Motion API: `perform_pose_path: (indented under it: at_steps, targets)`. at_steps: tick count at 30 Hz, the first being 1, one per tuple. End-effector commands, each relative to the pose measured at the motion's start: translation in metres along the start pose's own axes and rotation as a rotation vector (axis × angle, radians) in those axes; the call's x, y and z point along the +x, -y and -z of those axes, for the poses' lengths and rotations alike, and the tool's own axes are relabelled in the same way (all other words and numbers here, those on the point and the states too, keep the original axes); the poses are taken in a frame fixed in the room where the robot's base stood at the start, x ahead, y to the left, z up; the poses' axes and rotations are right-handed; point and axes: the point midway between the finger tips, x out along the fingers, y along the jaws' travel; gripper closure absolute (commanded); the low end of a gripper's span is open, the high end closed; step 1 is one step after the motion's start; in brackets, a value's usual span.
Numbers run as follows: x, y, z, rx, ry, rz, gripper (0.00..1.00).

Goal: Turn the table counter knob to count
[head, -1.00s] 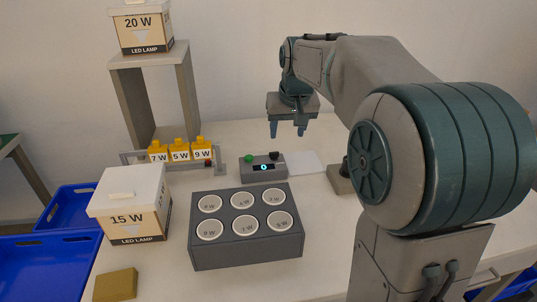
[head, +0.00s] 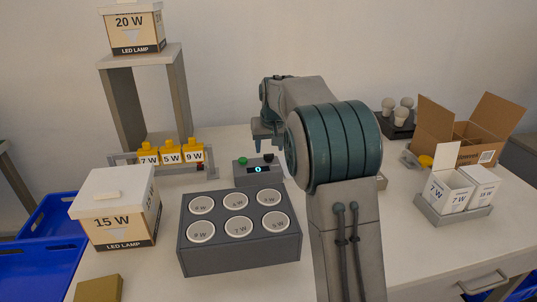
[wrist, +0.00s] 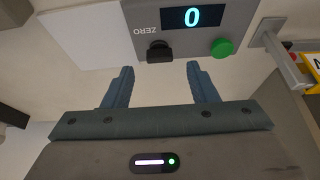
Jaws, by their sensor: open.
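The table counter (head: 257,180) is a small grey box on the table behind the lamp socket block. Its display reads 0 in the wrist view (wrist: 192,17). A green button (wrist: 222,48) and a black knob (wrist: 159,51) sit on it, with the word ZERO upside down beside the knob. The knob also shows in the head view (head: 268,157). My gripper (wrist: 160,68) is open and empty, pointing at the counter. The knob lies ahead of the gap between the fingers, and no contact shows. In the head view my arm partly hides the gripper (head: 267,147).
The grey socket block (head: 240,255) stands in front of the counter. A rack (head: 212,172) with yellow 7 W, 5 W and 9 W pieces is left of it. A 15 W box (head: 110,210) stands front left. An open carton (head: 460,148) and white boxes (head: 450,192) stand right.

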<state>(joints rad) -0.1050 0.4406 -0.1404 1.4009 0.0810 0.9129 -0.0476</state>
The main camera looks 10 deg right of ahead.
Motion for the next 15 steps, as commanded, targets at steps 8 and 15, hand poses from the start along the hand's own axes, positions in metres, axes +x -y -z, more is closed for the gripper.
perform_pose_path:
  at_steps: [8, 15]
  targets:
    - [0.032, -0.001, 0.0, 0.001, -0.001, -0.001, 0.47]
    - [0.035, -0.001, 0.0, 0.001, -0.001, -0.001, 0.47]
